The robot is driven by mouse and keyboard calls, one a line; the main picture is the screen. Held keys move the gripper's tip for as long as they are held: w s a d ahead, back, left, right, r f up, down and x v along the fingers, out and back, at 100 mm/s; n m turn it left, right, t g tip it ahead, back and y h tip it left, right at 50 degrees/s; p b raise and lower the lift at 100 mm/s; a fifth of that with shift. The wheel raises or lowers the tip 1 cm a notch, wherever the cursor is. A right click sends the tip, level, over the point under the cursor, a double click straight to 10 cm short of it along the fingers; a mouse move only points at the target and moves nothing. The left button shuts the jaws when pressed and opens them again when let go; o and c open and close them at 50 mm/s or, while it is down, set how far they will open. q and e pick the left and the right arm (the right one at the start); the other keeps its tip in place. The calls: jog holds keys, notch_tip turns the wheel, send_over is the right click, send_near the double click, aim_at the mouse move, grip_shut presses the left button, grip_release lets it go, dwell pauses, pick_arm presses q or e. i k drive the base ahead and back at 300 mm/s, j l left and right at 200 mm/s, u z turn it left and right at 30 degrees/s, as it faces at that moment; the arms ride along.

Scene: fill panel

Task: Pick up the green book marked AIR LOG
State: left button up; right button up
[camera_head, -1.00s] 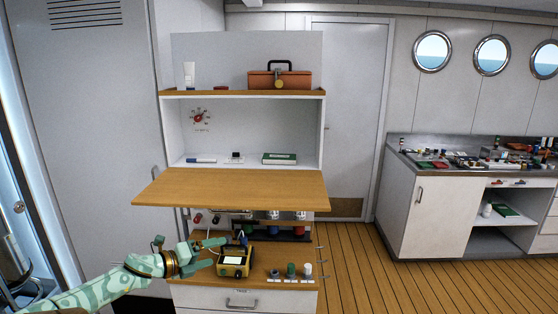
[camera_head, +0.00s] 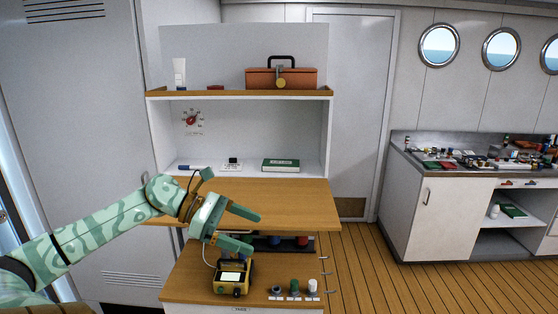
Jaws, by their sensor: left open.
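A green book (camera_head: 281,165) lies flat on the white shelf of the cabinet, at the right end of the compartment above the fold-out wooden board. Its cover marking is too small to read. My left gripper (camera_head: 256,232) is open and empty. It is over the front of the wooden board, below and a little left of the book, with clear space between them. My right gripper is not in view. Another green book (camera_head: 513,211) lies on a low shelf of the counter at the right.
The wooden board (camera_head: 300,200) juts out below the book. A yellow device (camera_head: 233,277) and several small capped items stand on the lower ledge. A pen (camera_head: 190,167) and a small dark item (camera_head: 233,160) share the shelf. A brown case (camera_head: 281,79) sits above.

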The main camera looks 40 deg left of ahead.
aim_at(270, 165)
jog(key=i+j, duration=0.25)
jog(key=j, duration=0.2)
jog(key=i+j, duration=0.3)
jog(key=j, duration=0.15)
jog(key=i+j, duration=0.25)
jog(key=j, duration=0.2)
jog(key=i+j, duration=0.25)
jog(key=j, duration=0.2)
